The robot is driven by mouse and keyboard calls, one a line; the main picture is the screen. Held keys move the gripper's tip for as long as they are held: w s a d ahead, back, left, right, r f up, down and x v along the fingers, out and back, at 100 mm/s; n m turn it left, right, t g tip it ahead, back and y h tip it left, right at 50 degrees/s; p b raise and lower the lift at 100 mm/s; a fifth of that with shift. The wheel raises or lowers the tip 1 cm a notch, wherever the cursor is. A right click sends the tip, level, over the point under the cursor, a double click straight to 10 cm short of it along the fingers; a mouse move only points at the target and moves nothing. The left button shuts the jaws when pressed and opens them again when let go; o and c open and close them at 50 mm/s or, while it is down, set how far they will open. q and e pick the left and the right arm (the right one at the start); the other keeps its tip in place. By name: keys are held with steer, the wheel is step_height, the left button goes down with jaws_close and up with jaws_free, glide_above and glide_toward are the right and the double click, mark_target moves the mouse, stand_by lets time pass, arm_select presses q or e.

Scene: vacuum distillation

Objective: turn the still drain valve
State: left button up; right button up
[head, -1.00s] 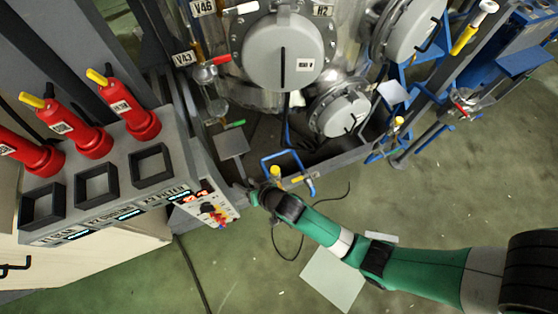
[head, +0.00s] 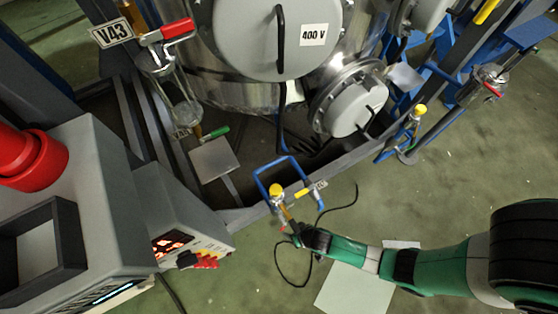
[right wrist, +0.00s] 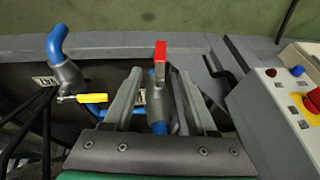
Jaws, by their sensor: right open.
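My right gripper (head: 289,228) is at the lower frame bar, just below a yellow-topped valve (head: 277,190). In the right wrist view my right gripper (right wrist: 160,92) is open. Its two fingers stand on either side of a small grey valve with a red handle (right wrist: 160,60) and blue pipe (right wrist: 159,127); I cannot tell whether they touch it. A yellow-handled valve (right wrist: 90,98) on a blue pipe is to the left, clear of the fingers. A green-handled valve (head: 215,133) sits under the still vessel (head: 240,50). No label names the drain valve. My left gripper is out of view.
A red-handled valve (head: 169,31) labelled V43 is at the upper left. A grey control box (head: 182,235) with red display and knobs stands left of my gripper; it also shows in the right wrist view (right wrist: 270,120). A dark cable (head: 283,265) lies on open floor.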

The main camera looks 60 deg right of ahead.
mark_target(284, 228)
steer(key=b+x, duration=0.9)
steer(key=x, duration=0.2)
steer(key=shift+f, duration=0.35)
steer(key=shift+w, duration=0.1)
jaws_close()
stand_by(0.8)
